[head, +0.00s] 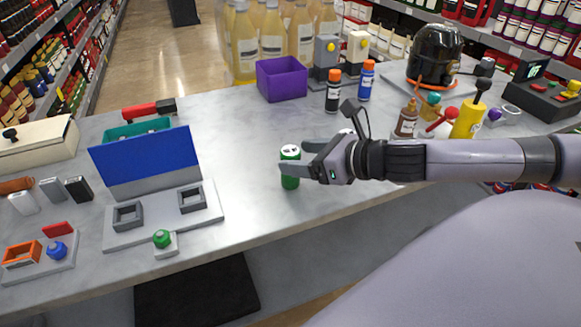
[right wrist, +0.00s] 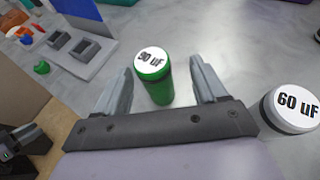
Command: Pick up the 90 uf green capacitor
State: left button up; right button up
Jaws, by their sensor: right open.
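The 90 uF green capacitor (head: 290,172) stands upright on the grey table, a green cylinder with a white top. In the right wrist view the label "90 uF" reads on the capacitor's top (right wrist: 152,62). My right gripper (head: 300,160) is open at the capacitor, its fingers coming from the right. In the right wrist view the capacitor stands between the spread fingers of the gripper (right wrist: 162,82), with a gap visible on each side. What looks like part of my left gripper (right wrist: 22,140) shows at the lower left of that view; its jaws are unclear.
A white-topped 60 uF capacitor (right wrist: 292,108) stands close on the right in the wrist view. A grey fixture with a blue panel (head: 145,157) stands left of the green capacitor. A purple bin (head: 282,80) and an orange-capped bottle (head: 333,92) are behind. The table just left of the capacitor is clear.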

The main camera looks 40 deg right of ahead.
aim_at(283, 157)
jog(key=shift+w+a+f+p, duration=0.2)
jog(key=shift+w+a+p, duration=0.1)
jog(key=shift+w+a, duration=0.5)
jog(key=shift+x, duration=1.3)
jog(key=shift+d+f, duration=0.1)
jog(key=c, duration=1.1)
